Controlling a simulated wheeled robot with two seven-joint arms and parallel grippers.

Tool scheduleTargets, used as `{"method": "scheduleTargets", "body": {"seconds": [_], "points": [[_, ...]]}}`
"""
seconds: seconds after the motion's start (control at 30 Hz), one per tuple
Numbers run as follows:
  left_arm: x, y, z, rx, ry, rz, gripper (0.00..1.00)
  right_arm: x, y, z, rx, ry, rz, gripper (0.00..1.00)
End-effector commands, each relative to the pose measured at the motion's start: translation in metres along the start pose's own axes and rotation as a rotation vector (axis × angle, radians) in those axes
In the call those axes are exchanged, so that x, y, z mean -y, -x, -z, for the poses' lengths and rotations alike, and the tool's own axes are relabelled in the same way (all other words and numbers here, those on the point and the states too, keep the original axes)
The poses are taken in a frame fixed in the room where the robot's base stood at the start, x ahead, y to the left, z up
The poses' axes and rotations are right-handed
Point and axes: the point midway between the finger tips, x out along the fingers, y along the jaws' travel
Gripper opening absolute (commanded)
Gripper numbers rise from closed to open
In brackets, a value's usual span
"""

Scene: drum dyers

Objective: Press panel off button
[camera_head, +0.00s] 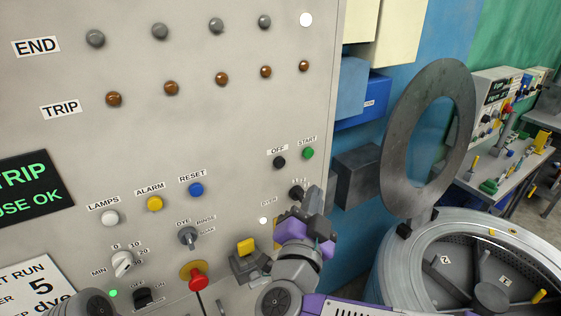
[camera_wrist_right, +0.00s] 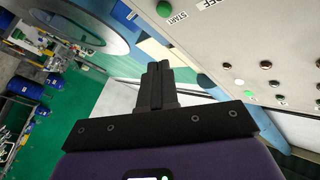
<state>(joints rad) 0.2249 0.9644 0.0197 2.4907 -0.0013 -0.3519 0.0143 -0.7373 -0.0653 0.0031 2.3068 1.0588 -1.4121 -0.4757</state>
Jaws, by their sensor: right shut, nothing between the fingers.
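The black OFF button (camera_head: 279,162) sits on the grey panel under its OFF label, just left of the green START button (camera_head: 307,153). My right gripper (camera_head: 313,201) is in front of the panel's right edge, below these two buttons and apart from the OFF button. Its dark fingers are shut and empty in the right wrist view (camera_wrist_right: 159,68). That view also shows the START button (camera_wrist_right: 164,9) and part of the OFF label (camera_wrist_right: 205,3) at the top. The OFF button itself is not visible there. My left gripper is not in view.
Blue RESET (camera_head: 196,190), yellow ALARM (camera_head: 155,204) and white LAMPS (camera_head: 111,218) buttons lie to the left. A red knob (camera_head: 197,280) and a yellow-topped block (camera_head: 246,247) protrude below. The drum's round door (camera_head: 455,85) stands open to the right.

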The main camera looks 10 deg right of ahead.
Motion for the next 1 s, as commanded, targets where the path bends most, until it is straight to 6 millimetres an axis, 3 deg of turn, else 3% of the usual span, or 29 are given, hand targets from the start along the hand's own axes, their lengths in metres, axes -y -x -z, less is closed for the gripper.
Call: {"method": "scheduleTargets", "body": {"seconds": [0.27,0.7,1.0], "points": [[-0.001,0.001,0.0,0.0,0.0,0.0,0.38,0.007,-0.009,-0.007,0.002,0.002,0.0,0.0],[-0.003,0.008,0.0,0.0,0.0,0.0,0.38,0.037,-0.051,-0.037,0.001,0.002,0.0,0.0],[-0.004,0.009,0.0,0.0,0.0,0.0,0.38,0.045,-0.062,-0.045,0.001,0.001,0.001,0.0]]}}
